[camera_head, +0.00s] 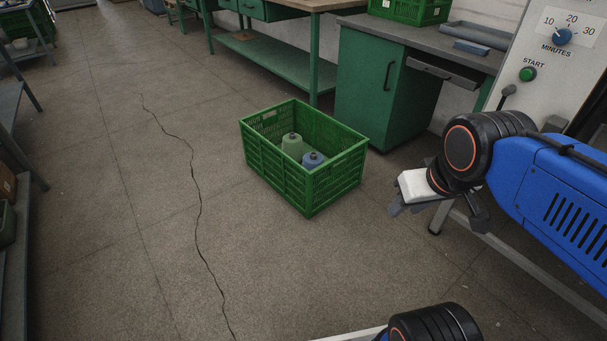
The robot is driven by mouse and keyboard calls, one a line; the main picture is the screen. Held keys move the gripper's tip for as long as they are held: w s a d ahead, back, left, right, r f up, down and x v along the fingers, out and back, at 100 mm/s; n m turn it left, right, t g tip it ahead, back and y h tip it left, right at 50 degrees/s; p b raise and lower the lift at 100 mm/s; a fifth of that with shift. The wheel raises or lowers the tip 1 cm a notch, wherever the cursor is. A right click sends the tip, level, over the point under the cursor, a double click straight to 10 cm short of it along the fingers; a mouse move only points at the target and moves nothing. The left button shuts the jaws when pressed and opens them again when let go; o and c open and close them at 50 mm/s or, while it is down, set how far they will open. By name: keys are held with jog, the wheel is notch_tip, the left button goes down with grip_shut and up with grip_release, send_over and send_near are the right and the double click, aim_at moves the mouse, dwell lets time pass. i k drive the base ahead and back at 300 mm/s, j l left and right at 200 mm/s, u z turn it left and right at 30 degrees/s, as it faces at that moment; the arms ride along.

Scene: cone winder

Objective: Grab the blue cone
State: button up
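The blue cone (313,160) stands upright inside a green crate (282,180) on the floor, in the middle of the head view. Its lower part is hidden by the crate's front wall. A pale green cone (293,147) stands beside it, to the left. My arm comes in from the right, well apart from the crate. My gripper (425,200), white and grey, seems to be at the end of the black wrist.
A green cabinet (374,92) and a workbench (262,58) stand behind the crate. A machine panel (545,55) with a dial and start button is at the upper right. A grey rack (20,190) lines the left edge. The cracked floor (150,240) left of the crate is clear.

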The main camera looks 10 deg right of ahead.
aim_at(312, 161)
jog(key=i+j+z, duration=0.2)
jog(key=i+j, duration=0.7)
jog(key=i+j+z, duration=0.15)
jog(key=i+j, duration=0.85)
jog(key=j, duration=0.1)
